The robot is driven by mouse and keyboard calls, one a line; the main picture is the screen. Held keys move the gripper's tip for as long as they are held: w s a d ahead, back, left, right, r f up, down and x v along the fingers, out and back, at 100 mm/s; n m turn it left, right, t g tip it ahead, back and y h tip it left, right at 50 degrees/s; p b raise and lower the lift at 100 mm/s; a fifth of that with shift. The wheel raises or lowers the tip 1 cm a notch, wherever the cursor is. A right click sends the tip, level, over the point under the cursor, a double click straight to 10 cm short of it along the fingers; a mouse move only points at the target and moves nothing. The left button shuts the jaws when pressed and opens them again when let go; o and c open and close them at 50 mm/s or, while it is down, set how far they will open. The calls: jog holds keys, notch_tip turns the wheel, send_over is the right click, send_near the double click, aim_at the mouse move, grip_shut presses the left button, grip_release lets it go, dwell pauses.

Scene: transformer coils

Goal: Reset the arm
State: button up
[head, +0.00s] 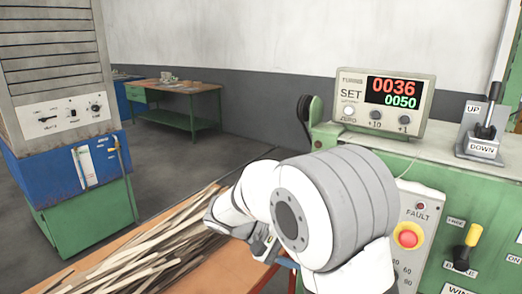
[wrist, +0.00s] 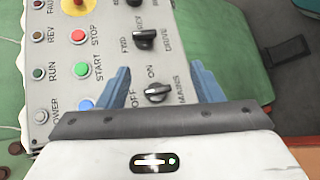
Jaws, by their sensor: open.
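My gripper (wrist: 161,67) shows in the wrist view as two blue fingers spread apart with nothing between them. Its fingers stand in front of a grey control panel (wrist: 110,48) with switches and coloured buttons. The black MAINS switch (wrist: 157,92) shows between the fingers; whether they touch the panel cannot be told. In the head view my white and grey arm (head: 345,205) is bent across the lower middle, and the fingers are not clearly visible.
A counter box (head: 384,104) reads 0036 over 0050 on the green machine. An UP/DOWN lever (head: 487,122), a red emergency button (head: 408,236) and a yellow-handled brake lever (head: 467,247) are at right. Wooden strips (head: 150,240) lie on a bench at left.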

jog(key=s+d+r+m+t+y+p, duration=0.1)
jog(key=s+d+r+m+y+p, duration=0.1)
jog(key=s+y, duration=0.4)
jog(key=s+d+r+m+t+y+p, duration=0.2)
jog(key=s+y, duration=0.4)
jog(key=s, duration=0.5)
jog(key=shift+s+d+r, duration=0.15)
jog(key=shift+s+d, duration=0.05)
jog(key=shift+d, duration=0.5)
